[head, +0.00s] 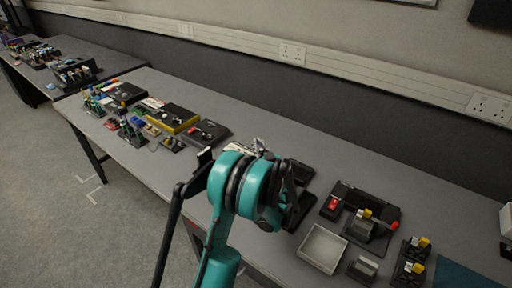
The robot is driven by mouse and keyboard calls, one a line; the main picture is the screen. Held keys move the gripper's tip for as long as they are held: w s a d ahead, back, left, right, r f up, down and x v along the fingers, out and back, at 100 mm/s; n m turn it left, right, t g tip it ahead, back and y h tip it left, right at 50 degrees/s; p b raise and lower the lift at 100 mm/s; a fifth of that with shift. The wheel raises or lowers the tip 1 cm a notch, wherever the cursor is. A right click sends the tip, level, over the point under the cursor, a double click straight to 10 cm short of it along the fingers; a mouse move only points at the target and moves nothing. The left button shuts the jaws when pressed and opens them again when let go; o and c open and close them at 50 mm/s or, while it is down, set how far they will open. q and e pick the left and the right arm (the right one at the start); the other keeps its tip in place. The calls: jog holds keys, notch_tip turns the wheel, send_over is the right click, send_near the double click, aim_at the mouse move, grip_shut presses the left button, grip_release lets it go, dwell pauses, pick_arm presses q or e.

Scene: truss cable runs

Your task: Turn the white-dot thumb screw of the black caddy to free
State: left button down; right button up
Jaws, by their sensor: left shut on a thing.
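My left gripper (287,190) is at the end of the teal arm, over the near part of the long grey table. It is seen from behind and is small and dark. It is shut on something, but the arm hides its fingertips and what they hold. Dark flat pieces (301,172) lie right beside it, partly covered. I cannot tell which dark piece is the black caddy. No white-dot thumb screw can be made out. My right gripper is not in view.
A pale open tray (322,248) and a black fixture with red and yellow parts (365,212) are to the right. Several black and yellow-edged trays (172,118) and small coloured parts crowd the table's left. The grey tabletop (330,150) behind my arm is clear.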

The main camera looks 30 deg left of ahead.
pick_arm(q)
jog(key=shift+w+d+m+t+h+b, duration=0.1)
jog(key=shift+d+m+t+h+b, duration=0.05)
jog(key=shift+m+t+h, duration=0.4)
jog(key=shift+w+d+m+t+h+b, duration=0.1)
jog(key=shift+m+t+h+b, duration=0.05)
jog(key=shift+m+t+h, duration=0.4)
jog(key=c, duration=1.6)
grip_release()
jog(key=shift+o, duration=0.2)
jog(key=shift+r, duration=0.1)
notch_tip(320, 180, up, 10)
jog(key=shift+w, duration=0.1)
